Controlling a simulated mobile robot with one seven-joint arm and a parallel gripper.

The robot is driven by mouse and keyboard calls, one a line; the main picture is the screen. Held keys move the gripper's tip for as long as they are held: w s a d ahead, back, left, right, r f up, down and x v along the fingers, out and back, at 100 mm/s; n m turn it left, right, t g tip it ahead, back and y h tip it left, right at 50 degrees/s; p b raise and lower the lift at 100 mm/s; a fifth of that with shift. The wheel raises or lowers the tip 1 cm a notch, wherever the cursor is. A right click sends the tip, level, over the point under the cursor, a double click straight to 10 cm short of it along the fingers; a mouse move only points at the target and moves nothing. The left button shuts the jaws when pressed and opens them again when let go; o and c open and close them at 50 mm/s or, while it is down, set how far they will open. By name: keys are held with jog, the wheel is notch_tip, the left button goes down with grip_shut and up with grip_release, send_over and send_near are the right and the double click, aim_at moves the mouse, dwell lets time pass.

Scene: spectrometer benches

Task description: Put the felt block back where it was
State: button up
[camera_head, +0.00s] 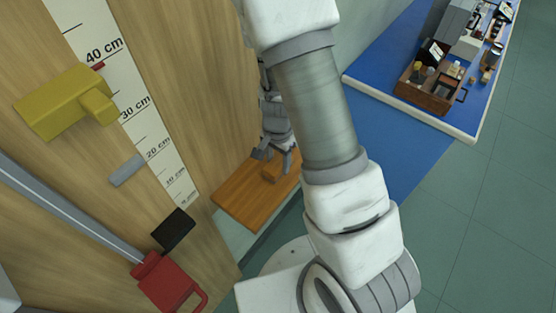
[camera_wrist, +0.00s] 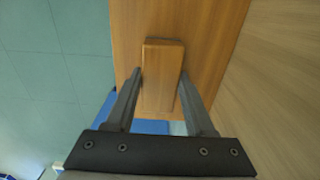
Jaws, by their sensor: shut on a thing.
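My gripper (camera_head: 274,157) is shut on a wooden, handle-like block (camera_head: 270,174) on a flat orange-brown wooden board (camera_head: 235,200). In the wrist view the gripper (camera_wrist: 160,82) has one finger on each long side of this block (camera_wrist: 162,65), with the board (camera_wrist: 210,35) behind it. I cannot tell whether block and board are one piece. No block is clearly felt by its look: a black block (camera_head: 174,230) and a small grey block (camera_head: 127,170) lie on the pale wooden bench (camera_head: 200,70), apart from my gripper.
On the bench are a white centimetre scale (camera_head: 135,97), a yellow block-shaped part (camera_head: 62,103), a grey rail (camera_head: 65,208) and a red part with a handle (camera_head: 168,283). A blue bench (camera_head: 385,65) at upper right bears a brown box (camera_head: 428,95). Green floor at right is clear.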

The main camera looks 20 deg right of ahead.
jog(key=shift+f, duration=0.15)
jog(key=o, duration=1.2)
jog(key=shift+r, duration=0.2)
notch_tip(320, 180, up, 12)
jog(key=r+p, duration=0.1)
notch_tip(320, 180, up, 12)
jog(key=n+t+y, duration=0.2)
jog(key=n+t, duration=0.1)
jog(key=n, duration=0.2)
send_over(277, 163)
jog(key=s+a, duration=0.1)
jog(key=s, duration=0.4)
jog(key=shift+s+d+r+n+t+h, duration=0.4)
jog(key=shift+s+r+n, duration=0.55)
jog(key=shift+s+r, duration=0.5)
jog(key=shift+s+d+r+n+t+h, duration=0.15)
jog(key=shift+s+r+n+t, duration=0.3)
jog(key=shift+s+r+n, duration=0.8)
jog(key=shift+s+d+r+n+t+h, duration=0.2)
jog(key=shift+s+r+n+t+h, duration=0.35)
jog(key=shift+s+r, duration=1.1)
